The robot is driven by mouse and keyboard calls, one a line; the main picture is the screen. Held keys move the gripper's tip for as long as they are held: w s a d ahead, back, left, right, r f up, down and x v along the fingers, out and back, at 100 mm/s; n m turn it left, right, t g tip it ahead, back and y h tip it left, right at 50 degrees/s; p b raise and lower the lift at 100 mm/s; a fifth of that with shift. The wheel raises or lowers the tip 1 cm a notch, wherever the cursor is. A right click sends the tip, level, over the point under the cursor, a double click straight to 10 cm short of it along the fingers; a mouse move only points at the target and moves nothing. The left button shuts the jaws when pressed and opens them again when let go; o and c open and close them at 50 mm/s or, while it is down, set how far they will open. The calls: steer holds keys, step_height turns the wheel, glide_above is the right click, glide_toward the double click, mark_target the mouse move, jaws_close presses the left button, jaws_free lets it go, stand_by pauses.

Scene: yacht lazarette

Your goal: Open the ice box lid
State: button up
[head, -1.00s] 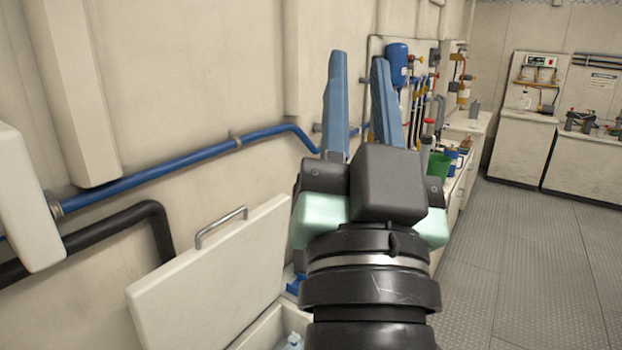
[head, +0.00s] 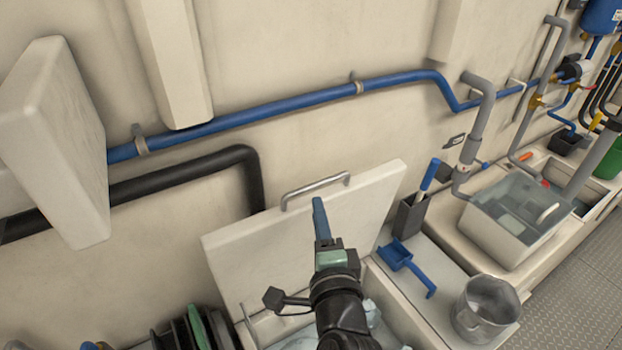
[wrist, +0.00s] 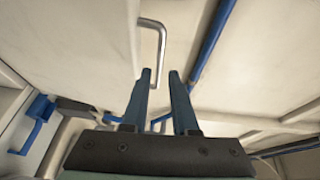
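The ice box lid (head: 255,255) is a white panel standing raised and tilted back towards the wall in the head view. Its metal bar handle (head: 318,188) is on the top edge. Below it the ice box (head: 398,305) is open, with pale bluish contents partly hidden by my arm. My gripper (head: 319,202) is in front of the lid, its fingertips just below the handle. The handle (wrist: 162,48) shows just beyond the tips, and the lid (wrist: 75,40) fills the left.
A blue pipe (head: 270,108) and black hose (head: 150,180) run along the wall behind the lid.

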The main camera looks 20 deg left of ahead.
mark_target(314, 188)
steer(key=p+x, duration=0.1)
steer(key=x, duration=0.7)
steer(key=shift+w, duration=0.25)
jaws_close()
stand_by(1.1)
